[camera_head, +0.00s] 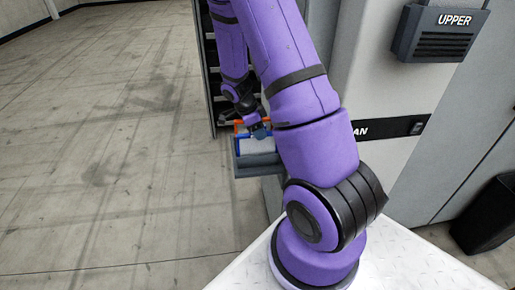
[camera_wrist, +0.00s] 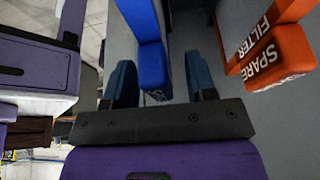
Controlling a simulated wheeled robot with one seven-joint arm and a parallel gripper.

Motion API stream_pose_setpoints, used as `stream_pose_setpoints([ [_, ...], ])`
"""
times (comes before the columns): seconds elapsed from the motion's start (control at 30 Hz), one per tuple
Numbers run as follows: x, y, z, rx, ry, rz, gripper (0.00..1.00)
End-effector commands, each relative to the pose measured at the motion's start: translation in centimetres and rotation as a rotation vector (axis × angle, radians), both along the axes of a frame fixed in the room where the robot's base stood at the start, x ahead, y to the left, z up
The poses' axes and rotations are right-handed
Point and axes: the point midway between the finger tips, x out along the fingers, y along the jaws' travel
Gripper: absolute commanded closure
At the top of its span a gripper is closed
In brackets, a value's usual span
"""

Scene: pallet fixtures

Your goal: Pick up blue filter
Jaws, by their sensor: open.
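The blue filter (camera_wrist: 153,62) is a bright blue bar-like part with partly visible white lettering near its end. In the wrist view it lies between the two dark blue fingers of my gripper (camera_wrist: 161,82). The fingers are open, with a visible gap on each side of the filter; I cannot tell how deep it sits between them. In the head view my gripper (camera_head: 259,130) is small, over a grey tray (camera_head: 257,163). Only a little blue (camera_head: 241,136) shows there, and the arm hides part of the tray.
An orange part marked "SPARE FILTER" (camera_wrist: 268,58) stands right of my gripper, close to the right finger. A shelf rack (camera_head: 211,85) is behind the tray. A grey cabinet marked "UPPER" (camera_head: 380,60) stands at the right. The floor (camera_head: 110,150) at left is clear.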

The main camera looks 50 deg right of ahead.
Motion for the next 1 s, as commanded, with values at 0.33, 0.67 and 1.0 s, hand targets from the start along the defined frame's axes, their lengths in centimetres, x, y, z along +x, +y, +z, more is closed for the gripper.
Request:
stream_pose_setpoints([
  [0.33,-0.15,-0.18,-0.63,0.001,-0.001,0.000,0.51],
  [0.67,-0.14,-0.18,-0.61,0.000,-0.001,0.000,1.00],
  [1.0,-0.11,-0.19,-0.08,-0.001,-0.002,0.000,1.00],
])
